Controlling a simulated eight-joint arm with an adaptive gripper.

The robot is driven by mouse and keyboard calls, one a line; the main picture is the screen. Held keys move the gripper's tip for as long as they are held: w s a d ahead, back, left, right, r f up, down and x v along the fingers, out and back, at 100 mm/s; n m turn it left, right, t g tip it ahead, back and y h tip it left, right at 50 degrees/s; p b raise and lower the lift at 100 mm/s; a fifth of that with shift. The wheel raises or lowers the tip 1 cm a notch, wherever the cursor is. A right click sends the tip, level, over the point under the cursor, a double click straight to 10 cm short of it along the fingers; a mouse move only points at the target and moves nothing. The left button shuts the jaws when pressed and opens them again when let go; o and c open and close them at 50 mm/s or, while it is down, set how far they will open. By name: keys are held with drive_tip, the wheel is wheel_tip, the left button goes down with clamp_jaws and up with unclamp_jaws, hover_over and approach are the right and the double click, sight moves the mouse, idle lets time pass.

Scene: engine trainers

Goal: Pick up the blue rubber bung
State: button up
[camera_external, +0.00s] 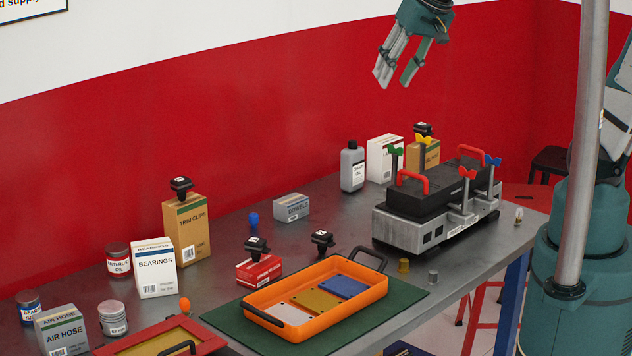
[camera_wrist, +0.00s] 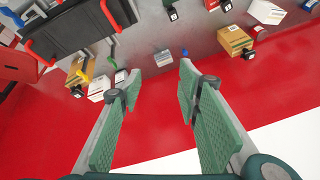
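My gripper (camera_external: 393,80) hangs high above the far side of the table, in front of the red wall, well apart from the bung. In the wrist view the two green-padded fingers (camera_wrist: 161,68) are spread with nothing between them, so the gripper is open and empty.
The dowels box (camera_external: 291,208) stands close right of the bung. A tall trim clips box (camera_external: 187,228) stands to its left, and a red box (camera_external: 259,270) lies in front. An orange tray (camera_external: 318,325) and the engine trainer (camera_external: 400,232) occupy the table's front and right.

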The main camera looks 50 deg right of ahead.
drive_tip(key=w+a+f+m+g, duration=0.1)
drive_tip(key=w+f+m, duration=0.1)
drive_tip(key=w, duration=0.4)
drive_tip(key=w+a+f+m, duration=0.1)
drive_tip(key=w+a+m, duration=0.1)
drive_tip(key=w, duration=0.4)
drive_tip(key=m+g+y+b, duration=0.1)
drive_tip(key=m+g, duration=0.3)
drive_tip(key=m, duration=0.5)
hover_over(253, 214)
drive_tip(key=d, duration=0.1)
drive_tip(key=f, duration=3.1)
drive_tip(key=shift+s+f, duration=0.1)
drive_tip(key=shift+s, duration=0.2)
drive_tip(key=shift+w+a+f+m, duration=0.1)
drive_tip(key=shift+f+m, duration=0.05)
drive_tip(key=shift+f, duration=0.2)
drive_tip(key=shift+w+a+f+m, duration=0.1)
drive_tip(key=shift+f+m, duration=0.05)
drive_tip(key=shift+f, duration=0.2)
drive_tip(key=shift+a+f, duration=0.1)
drive_tip(key=shift+f, duration=1.2)
drive_tip(key=shift+f, duration=0.1)
